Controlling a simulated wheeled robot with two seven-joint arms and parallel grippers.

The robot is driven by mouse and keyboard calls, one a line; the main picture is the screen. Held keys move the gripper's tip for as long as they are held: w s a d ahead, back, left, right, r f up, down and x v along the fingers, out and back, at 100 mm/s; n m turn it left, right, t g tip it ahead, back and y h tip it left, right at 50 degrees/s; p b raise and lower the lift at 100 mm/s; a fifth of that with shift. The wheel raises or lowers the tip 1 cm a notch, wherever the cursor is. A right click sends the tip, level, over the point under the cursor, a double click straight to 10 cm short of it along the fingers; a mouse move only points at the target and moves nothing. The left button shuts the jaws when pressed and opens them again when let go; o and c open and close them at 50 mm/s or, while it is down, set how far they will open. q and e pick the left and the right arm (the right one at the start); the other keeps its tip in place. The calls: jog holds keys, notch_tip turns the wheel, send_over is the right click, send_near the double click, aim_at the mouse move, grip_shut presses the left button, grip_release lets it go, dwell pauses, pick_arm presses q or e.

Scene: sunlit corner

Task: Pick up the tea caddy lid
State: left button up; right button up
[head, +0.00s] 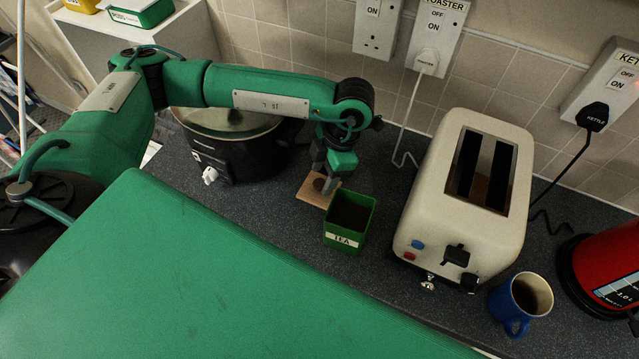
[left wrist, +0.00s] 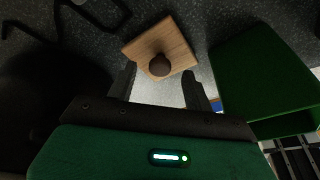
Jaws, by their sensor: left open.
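The tea caddy lid (head: 314,193) is a square wooden plate with a dark round knob, lying on the counter just behind the green tea caddy. In the left wrist view the lid (left wrist: 178,36) shows with its knob (left wrist: 160,65) in front of my fingers. My left gripper (head: 327,184) is over the lid and hides part of it. In the left wrist view my left gripper (left wrist: 158,82) is open, with a finger on each side of the knob and nothing held. The open green tea caddy (head: 348,221), marked TEA, also shows in the left wrist view (left wrist: 262,75). My right gripper is not in view.
A cream toaster (head: 425,200) stands right of the caddy. A blue mug (head: 508,318) and a red kettle (head: 600,262) are farther right. A black slow cooker (head: 245,155) stands left of the lid. The tiled wall with sockets is behind. Some counter between caddy and toaster is clear.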

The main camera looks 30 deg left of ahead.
pick_arm(q)
jog(key=shift+x, duration=0.95)
jog(key=shift+f, duration=0.15)
jog(key=c, duration=1)
jog(key=shift+c, duration=0.3)
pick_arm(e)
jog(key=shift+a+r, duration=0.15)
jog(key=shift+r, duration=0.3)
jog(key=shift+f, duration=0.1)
